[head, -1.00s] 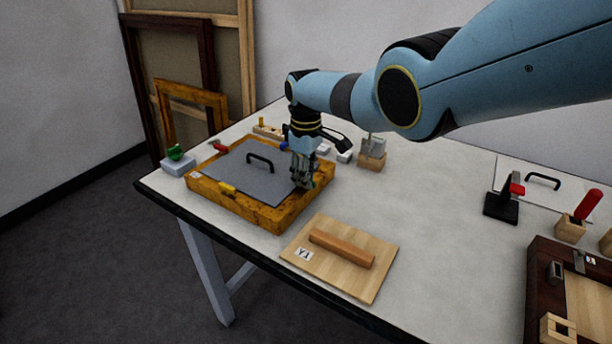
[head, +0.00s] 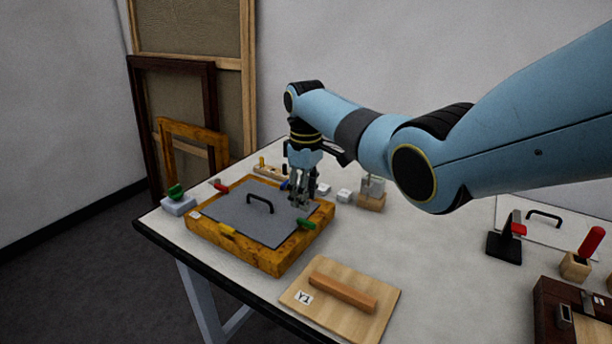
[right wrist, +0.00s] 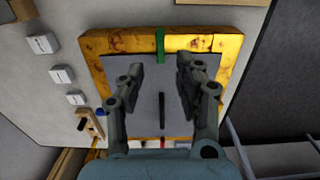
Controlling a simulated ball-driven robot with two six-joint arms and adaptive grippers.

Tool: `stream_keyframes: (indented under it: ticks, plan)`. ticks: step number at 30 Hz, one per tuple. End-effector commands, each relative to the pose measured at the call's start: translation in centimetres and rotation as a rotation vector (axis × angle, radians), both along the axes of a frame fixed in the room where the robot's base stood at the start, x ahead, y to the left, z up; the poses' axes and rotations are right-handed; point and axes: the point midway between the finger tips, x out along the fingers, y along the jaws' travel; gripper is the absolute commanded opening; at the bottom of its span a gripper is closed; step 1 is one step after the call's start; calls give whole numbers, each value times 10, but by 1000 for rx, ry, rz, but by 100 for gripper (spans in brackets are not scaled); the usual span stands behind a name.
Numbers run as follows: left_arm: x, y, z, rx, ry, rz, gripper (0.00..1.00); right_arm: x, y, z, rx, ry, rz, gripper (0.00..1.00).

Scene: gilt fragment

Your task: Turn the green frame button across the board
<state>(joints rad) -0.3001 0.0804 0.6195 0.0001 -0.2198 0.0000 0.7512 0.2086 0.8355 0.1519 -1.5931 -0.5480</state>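The gilt frame (head: 268,259) lies on the table with a grey board (head: 236,218) in it; the board has a black handle (head: 261,198). The green frame button (head: 306,224) sits on the frame's right rail. In the right wrist view the green button (right wrist: 160,45) points inward across the rail, and its inner end reaches over the board's edge. My right gripper (head: 300,204) is just above the board near this button. Its fingers (right wrist: 160,66) are apart with nothing between them, on either side of the button's line in the picture. My left gripper is not in view.
Red (head: 220,187), yellow (head: 227,230) and blue (head: 285,185) buttons sit on the other rails. A wooden panel with a bar (head: 340,307) lies in front. A wooden block (head: 371,201) and white blocks (head: 344,195) stand behind.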

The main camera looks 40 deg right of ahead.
Motion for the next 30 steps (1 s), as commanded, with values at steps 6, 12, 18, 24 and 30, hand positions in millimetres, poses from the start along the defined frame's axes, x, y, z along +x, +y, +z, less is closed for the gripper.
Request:
stream_keyframes:
  ticks: [6,12,18,24,30]
  plan:
    - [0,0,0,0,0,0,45,0,-1,41,0,0,-1,35]
    - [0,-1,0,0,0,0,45,-1,0,55,1,3,-1,35]
    - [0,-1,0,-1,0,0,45,-1,0,56,1,4,-1,35]
    - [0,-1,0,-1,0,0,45,-1,0,56,1,3,-1,35]
    - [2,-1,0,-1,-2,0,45,-1,0,55,1,4,0,35]
